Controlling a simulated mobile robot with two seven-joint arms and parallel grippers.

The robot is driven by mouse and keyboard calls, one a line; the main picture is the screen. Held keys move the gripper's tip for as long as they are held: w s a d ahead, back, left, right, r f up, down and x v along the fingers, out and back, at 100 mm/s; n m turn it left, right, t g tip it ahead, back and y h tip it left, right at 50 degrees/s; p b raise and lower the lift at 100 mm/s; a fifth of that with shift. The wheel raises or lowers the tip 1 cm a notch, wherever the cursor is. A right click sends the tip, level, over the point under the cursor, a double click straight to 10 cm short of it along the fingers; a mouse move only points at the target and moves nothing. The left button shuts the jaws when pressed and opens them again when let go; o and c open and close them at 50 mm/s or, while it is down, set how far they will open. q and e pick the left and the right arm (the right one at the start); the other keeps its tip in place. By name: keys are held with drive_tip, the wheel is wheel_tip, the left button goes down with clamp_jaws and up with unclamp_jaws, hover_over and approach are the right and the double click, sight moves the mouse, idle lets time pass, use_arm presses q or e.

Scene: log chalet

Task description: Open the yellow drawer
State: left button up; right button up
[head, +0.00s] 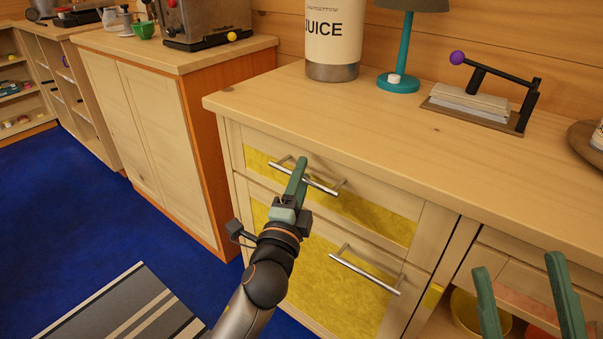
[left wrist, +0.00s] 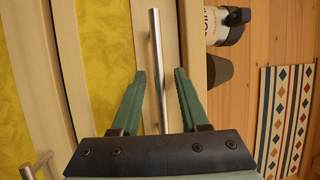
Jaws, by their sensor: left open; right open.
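The upper yellow drawer (head: 378,217) has a pale wood frame, a yellow panel and a silver bar handle (head: 325,187); it looks closed. A lower yellow front (head: 330,290) with its own bar handle (head: 365,270) also looks closed. My left gripper (head: 299,163) is at the upper handle, its fingers hiding part of the bar. In the left wrist view, the handle bar (left wrist: 155,60) runs between the two open fingers (left wrist: 155,72), with gaps on both sides. My right gripper (head: 517,262) is open and empty at the lower right, away from the drawer.
The countertop (head: 400,130) above holds a juice container (head: 334,40), a teal lamp (head: 398,80) and a napkin holder (head: 480,105). An open compartment with a yellow bowl (head: 470,310) lies behind my right gripper.

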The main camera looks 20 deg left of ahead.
use_arm(q)
clamp_jaws()
idle(0.3)
idle(1.1)
